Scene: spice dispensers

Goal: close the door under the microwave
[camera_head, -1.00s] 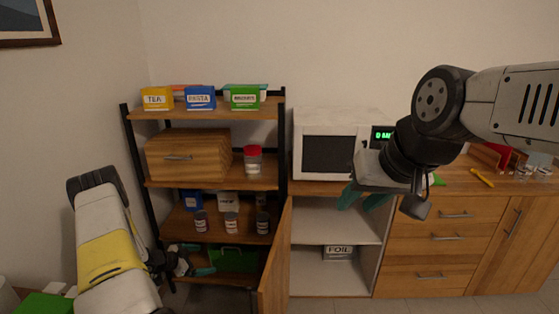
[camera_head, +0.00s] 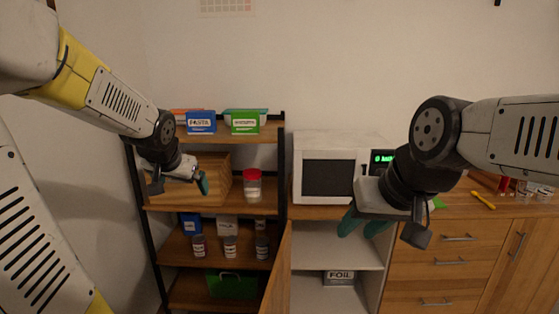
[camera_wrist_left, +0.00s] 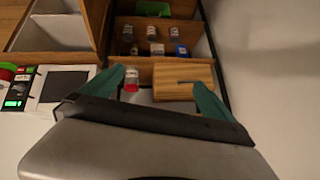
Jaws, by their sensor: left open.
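The wooden door (camera_head: 278,272) under the microwave (camera_head: 328,178) stands open, swung outward at the left side of the white-lined cabinet (camera_head: 328,240). The cabinet's inside is exposed, with a FOIL box (camera_head: 339,278) on its lower level. My left gripper (camera_head: 202,184) is open and empty, in front of the wooden box on the shelf rack, up and left of the door and apart from it. Its spread teal fingers show in the left wrist view (camera_wrist_left: 158,90). My right gripper (camera_head: 363,226) is open and empty, in front of the cabinet below the microwave.
A shelf rack (camera_head: 282,160) stands left of the cabinet, with bins, a wooden box (camera_head: 217,170), a red-lidded jar (camera_head: 252,184) and several spice jars. A green case (camera_head: 230,284) sits low on it. Wooden drawers (camera_head: 455,238) are right of the cabinet.

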